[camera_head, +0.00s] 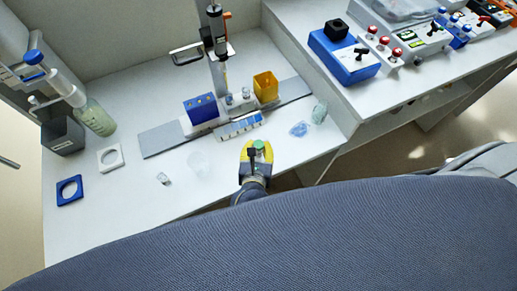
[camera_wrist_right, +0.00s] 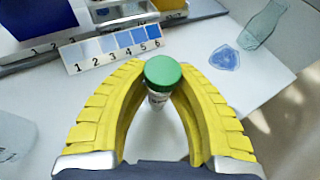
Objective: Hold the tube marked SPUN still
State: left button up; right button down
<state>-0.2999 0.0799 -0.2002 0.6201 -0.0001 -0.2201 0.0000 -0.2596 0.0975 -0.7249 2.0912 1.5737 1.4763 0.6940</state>
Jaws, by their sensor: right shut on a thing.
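A small tube with a green cap (camera_wrist_right: 163,71) and a pale, marked body (camera_wrist_right: 157,98) stands between the yellow fingers of my right gripper (camera_wrist_right: 160,88). The fingers are shut on it just below the cap, and the lettering on its label is too small to read. In the head view the right gripper (camera_head: 257,151) is near the front edge of the white bench, and the green cap shows between its fingers. The tube's lower end is partly hidden by the fingers. My left gripper is not in view.
A numbered colour strip (camera_wrist_right: 112,47) lies just beyond the tube. A blue block (camera_head: 201,108) and yellow bin (camera_head: 265,86) stand behind.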

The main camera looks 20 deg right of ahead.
notch_tip(320, 180, up, 9)
jog(key=shift+f, duration=0.15)
dwell(0.4)
jog(key=c, duration=1.8)
grip_release()
grip_shut()
